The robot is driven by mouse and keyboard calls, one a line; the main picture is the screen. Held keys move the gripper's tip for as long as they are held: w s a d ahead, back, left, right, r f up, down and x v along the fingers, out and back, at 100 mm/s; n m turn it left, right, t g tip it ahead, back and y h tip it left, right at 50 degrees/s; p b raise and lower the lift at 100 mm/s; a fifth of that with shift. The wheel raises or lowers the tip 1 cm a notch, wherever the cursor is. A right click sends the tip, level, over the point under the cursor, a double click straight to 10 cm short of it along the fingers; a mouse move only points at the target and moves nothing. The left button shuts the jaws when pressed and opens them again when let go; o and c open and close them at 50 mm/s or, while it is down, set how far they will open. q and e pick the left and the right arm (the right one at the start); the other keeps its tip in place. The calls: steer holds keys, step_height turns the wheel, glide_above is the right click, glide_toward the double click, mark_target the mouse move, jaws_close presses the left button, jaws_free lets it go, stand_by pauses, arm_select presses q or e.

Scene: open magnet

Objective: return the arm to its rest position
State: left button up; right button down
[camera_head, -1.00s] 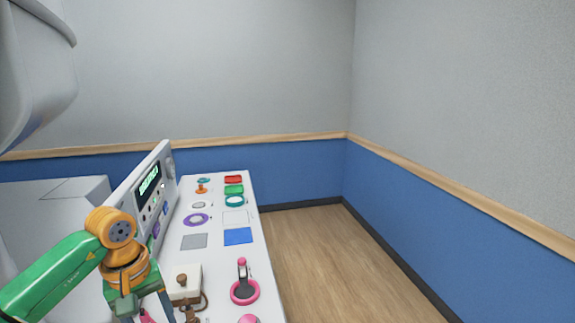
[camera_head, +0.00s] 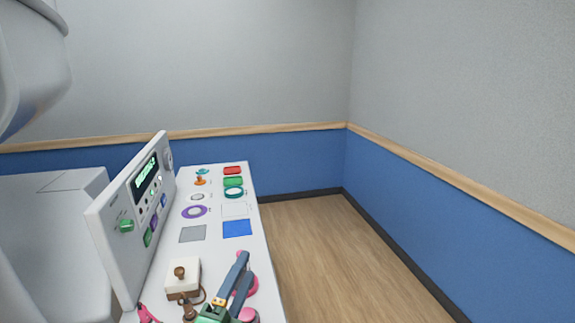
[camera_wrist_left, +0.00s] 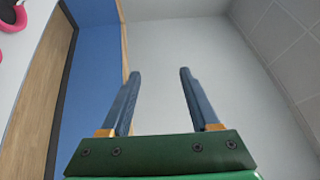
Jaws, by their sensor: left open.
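My left gripper (camera_head: 244,265) shows at the bottom of the head view, over the near right part of the white tabletop (camera_head: 211,245). Its two blue-grey fingers point up and away in the picture and partly cover a pink-ringed item (camera_head: 252,287). In the left wrist view the fingers (camera_wrist_left: 160,74) stand apart with nothing between them, in front of bare wall. The rest of the left arm is out of the head view. My right gripper is not in view.
A control panel (camera_head: 126,213) with a lit display stands along the table's left side. A beige block with a brown knob (camera_head: 183,278) lies left of the gripper. Rings, trays and coloured squares lie farther back. Wooden floor (camera_head: 315,245) is clear at right.

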arm_select(q)
steer(key=s+a+f+n+g+y, duration=0.3)
steer(key=s+a+f+n+g, duration=0.15)
steer(key=f+n, duration=0.35)
steer(key=s+a+f+n+g+y, duration=0.3)
steer(key=s+a+f+n+g, duration=0.15)
steer(key=f, duration=0.45)
steer(key=s+f+n+g, duration=0.3)
steer(key=s+f, duration=0.1)
steer(key=s, duration=0.4)
steer(key=s+f+n+g, duration=0.3)
steer(key=s+f+n, duration=0.1)
steer(key=s, duration=0.3)
steer(key=s+f+g+b, duration=0.1)
steer(key=s+f+b, duration=0.15)
steer(key=f, duration=0.95)
steer(key=s+f+g+b, duration=0.1)
steer(key=f+b, duration=0.3)
steer(key=f, duration=0.9)
steer(key=s+a+f+g+b, duration=0.1)
steer(key=s+a+f+b, duration=0.1)
steer(key=s+f, duration=0.9)
steer(key=shift+s+f+m+h+b, duration=0.25)
steer(key=shift+m+b, duration=0.2)
steer(key=shift+b, duration=0.3)
